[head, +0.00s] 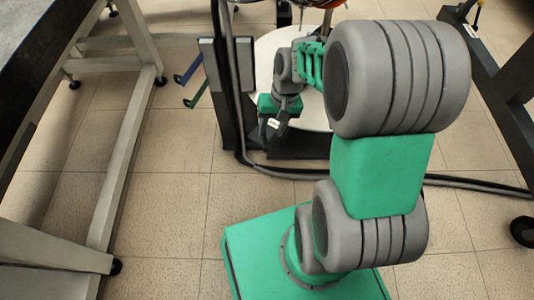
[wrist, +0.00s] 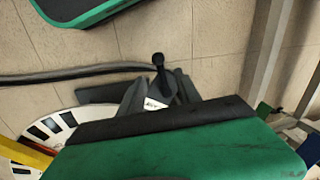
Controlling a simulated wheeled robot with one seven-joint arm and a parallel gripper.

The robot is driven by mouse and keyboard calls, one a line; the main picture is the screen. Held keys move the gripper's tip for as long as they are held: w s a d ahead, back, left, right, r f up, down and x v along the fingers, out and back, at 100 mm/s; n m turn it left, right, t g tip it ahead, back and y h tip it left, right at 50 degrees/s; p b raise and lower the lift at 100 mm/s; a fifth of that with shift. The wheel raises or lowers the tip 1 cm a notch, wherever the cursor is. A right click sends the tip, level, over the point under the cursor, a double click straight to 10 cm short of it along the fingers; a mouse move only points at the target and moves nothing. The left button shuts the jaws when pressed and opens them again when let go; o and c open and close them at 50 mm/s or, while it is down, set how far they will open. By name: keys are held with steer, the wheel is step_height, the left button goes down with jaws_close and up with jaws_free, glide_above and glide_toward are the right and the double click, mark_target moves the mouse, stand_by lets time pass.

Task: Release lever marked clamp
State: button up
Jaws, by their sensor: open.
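A dark lever with a round black knob (wrist: 158,60) shows in the wrist view between my gripper's fingers. A small white label (wrist: 153,103) sits at its lower part; its writing is too small to read. My gripper (wrist: 160,86) is open, with one grey finger on each side of the lever. I cannot tell whether either finger touches it. In the head view, my gripper (head: 274,129) points down beside a dark upright frame, with the white label (head: 273,122) just visible between the fingers. The rest of the lever is hard to make out there.
A blue lever (head: 188,70) and a green lever (head: 194,95) stick out left of the dark frame (head: 213,85). A white round table (head: 305,118) stands behind my arm. Black cables (head: 300,173) cross the floor. Tiled floor is free at left centre.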

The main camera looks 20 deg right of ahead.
mark_target(266, 144)
steer(key=f+b, duration=0.1)
steer(key=f, duration=0.2)
steer(key=a+f+b, duration=0.1)
steer(key=f+b, duration=0.1)
steer(key=f, duration=0.2)
steer(key=shift+w+a+f, duration=0.1)
steer(key=shift+a+f, duration=0.05)
steer(key=shift+a, duration=0.05)
jaws_close()
stand_by(1.1)
